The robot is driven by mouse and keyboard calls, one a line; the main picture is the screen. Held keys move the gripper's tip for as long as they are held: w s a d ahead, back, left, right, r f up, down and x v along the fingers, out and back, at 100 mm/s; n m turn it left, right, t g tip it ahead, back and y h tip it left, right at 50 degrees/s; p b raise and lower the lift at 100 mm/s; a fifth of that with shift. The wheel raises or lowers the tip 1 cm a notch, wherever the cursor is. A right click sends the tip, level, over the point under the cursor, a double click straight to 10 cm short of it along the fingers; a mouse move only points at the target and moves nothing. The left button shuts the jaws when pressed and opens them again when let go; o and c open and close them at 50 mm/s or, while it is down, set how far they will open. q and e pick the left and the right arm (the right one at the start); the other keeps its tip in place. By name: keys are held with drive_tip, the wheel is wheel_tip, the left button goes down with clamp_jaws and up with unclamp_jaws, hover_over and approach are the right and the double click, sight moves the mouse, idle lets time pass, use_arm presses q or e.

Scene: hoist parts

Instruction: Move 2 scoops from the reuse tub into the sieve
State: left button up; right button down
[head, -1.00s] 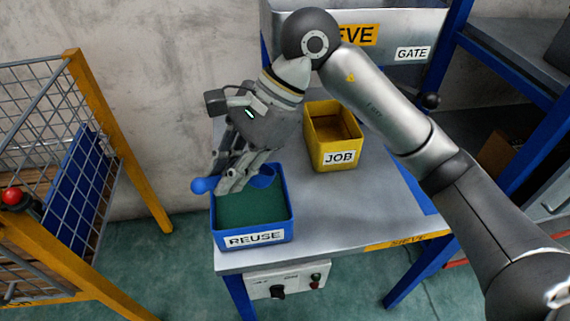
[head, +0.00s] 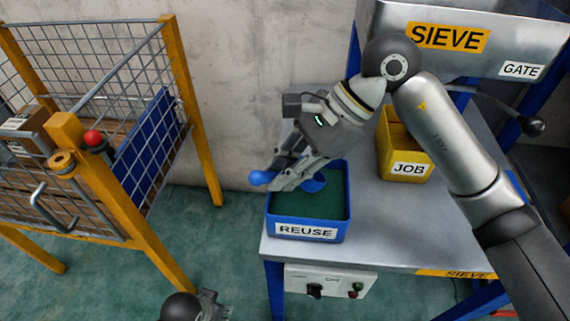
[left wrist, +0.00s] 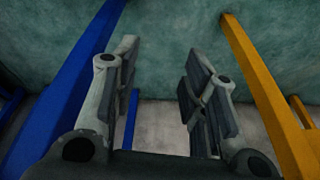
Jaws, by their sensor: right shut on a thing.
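The reuse tub (head: 306,231) is a blue box with green contents, at the near left of the metal table. My right gripper (head: 284,182) is shut on the handle of a blue scoop (head: 315,185). The sieve (head: 500,41) is the grey metal housing at the back right, labelled SIEVE. My left gripper (left wrist: 162,62) is open and empty in the left wrist view, above the floor.
The yellow JOB box (head: 404,169) stands right of the tub, partly behind my right arm. A GATE label (head: 521,69) and a black-knobbed lever (head: 534,127) are at the right. A mesh cage with yellow posts (head: 193,110) stands left. A control box (head: 330,284) hangs under the table.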

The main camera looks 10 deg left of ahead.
wheel_tip(320, 180, down, 5)
drive_tip(key=shift+r+b, duration=0.1)
drive_tip(key=shift+b, duration=0.9)
drive_tip(key=shift+w+d+f+b, duration=0.2)
drive_tip(key=shift+d+f+b, duration=0.15)
drive_tip(key=shift+b, duration=0.15)
use_arm(q)
drive_tip(key=v, duration=0.8)
drive_tip(key=shift+w+r+t, duration=0.25)
drive_tip(key=shift+r+t, duration=0.05)
use_arm(e)
drive_tip(key=shift+w, duration=0.1)
use_arm(q)
drive_tip(key=shift+a+r, duration=0.1)
drive_tip(key=shift+a, duration=0.05)
use_arm(e)
drive_tip(key=shift+r, duration=0.1)
drive_tip(key=shift+r, duration=0.3)
wheel_tip(320, 180, up, 3)
drive_tip(key=shift+f+p, duration=0.1)
drive_tip(key=shift+p, duration=0.85)
wheel_tip(320, 180, up, 5)
drive_tip(key=p, duration=0.2)
drive_tip(key=shift+p, duration=0.35)
drive_tip(key=shift+r, duration=0.25)
use_arm(q)
wheel_tip(320, 180, down, 14)
drive_tip(key=shift+w+d+r+g, duration=0.2)
drive_tip(key=shift+w+g, duration=0.2)
drive_tip(key=shift+w, duration=0.1)
